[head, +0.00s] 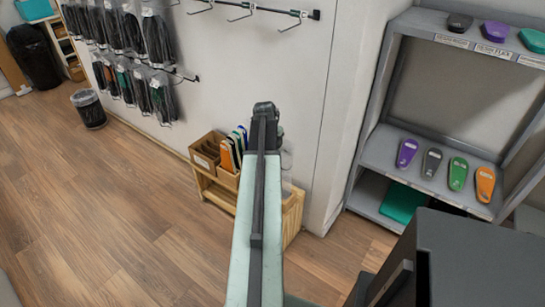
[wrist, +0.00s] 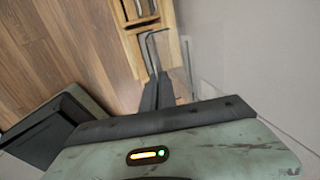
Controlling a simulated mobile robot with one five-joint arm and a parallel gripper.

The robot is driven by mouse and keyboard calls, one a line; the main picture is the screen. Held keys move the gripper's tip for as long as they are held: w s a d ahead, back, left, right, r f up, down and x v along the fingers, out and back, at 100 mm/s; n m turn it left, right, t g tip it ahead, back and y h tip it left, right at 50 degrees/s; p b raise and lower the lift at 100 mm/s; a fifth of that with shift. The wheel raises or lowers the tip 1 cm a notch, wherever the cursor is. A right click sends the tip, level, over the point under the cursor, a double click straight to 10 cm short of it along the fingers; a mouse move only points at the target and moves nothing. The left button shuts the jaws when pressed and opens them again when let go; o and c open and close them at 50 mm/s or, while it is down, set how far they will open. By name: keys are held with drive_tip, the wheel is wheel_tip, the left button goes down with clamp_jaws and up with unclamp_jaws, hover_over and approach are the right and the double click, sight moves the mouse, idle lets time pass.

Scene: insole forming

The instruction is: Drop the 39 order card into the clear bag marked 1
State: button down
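My gripper (wrist: 157,80) shows in the wrist view as two dark fingers close together, pointing down over a wooden crate. A thin grey bent outline (wrist: 153,42) shows just beyond the fingertips; I cannot tell whether it is held or stands behind them. In the head view my arm reaches forward to the wall and hides the gripper. I cannot make out the 39 order card in either view. Several clear bags (head: 160,35) with dark contents hang on wall hooks at the upper left of the head view. No mark 1 is readable on any of them.
Empty hooks (head: 243,12) line the wall above. A grey shelf (head: 430,183) with coloured insoles stands right. The wooden floor (head: 100,210) at left is clear.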

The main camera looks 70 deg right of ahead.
drive_tip(key=c, duration=1.6)
unclamp_jaws()
drive_tip(key=p+v, duration=0.7)
drive_tip(key=shift+r+p, duration=0.35)
drive_tip(key=shift+r, duration=0.05)
